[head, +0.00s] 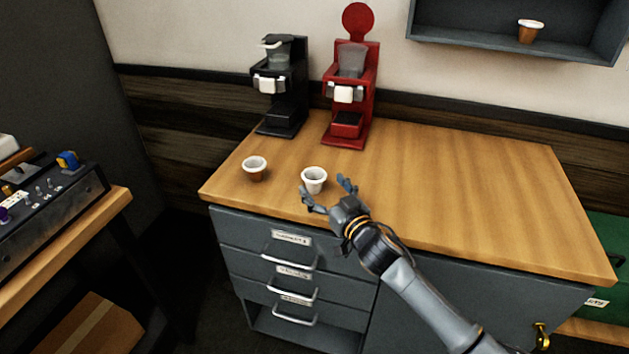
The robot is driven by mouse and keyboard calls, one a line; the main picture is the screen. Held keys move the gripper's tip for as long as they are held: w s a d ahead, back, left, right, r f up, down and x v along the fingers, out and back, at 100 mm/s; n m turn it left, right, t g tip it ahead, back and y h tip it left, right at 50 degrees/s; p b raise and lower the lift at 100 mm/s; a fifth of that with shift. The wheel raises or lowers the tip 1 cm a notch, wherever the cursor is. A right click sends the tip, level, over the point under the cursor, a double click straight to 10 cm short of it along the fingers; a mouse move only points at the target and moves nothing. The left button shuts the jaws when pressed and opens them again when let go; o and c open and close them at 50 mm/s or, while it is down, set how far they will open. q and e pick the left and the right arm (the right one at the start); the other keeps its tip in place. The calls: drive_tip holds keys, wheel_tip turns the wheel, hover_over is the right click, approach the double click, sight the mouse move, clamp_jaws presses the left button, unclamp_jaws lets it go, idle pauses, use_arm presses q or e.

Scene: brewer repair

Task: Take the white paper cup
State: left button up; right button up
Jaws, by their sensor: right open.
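The white paper cup (314,181) stands upright on the wooden counter, near its front edge. My right gripper (327,195) is open at the cup's front right side. Its fingers are spread, one at the cup's lower left and one to its right. I cannot tell whether either finger touches the cup. Nothing shows between the fingers except the cup beyond them. My left gripper is not in view.
A brown cup with a white rim (255,169) stands left of the white cup. A black brewer (282,85) and a red brewer (350,90) stand behind. The counter's right side (480,190) is clear. A wall shelf (470,35) holds another brown cup (529,32).

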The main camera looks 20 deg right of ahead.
sight(320, 182)
drive_tip(key=w, duration=0.2)
drive_tip(key=shift+w+a, duration=0.25)
drive_tip(key=shift+w, duration=0.1)
drive_tip(key=shift+w+a, duration=0.1)
drive_tip(key=shift+w, duration=0.15)
drive_tip(key=shift+s, duration=0.1)
drive_tip(key=shift+c, duration=0.6)
drive_tip(key=c, duration=0.7)
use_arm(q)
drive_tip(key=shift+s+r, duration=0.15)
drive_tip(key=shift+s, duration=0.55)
use_arm(e)
drive_tip(key=shift+r, duration=0.1)
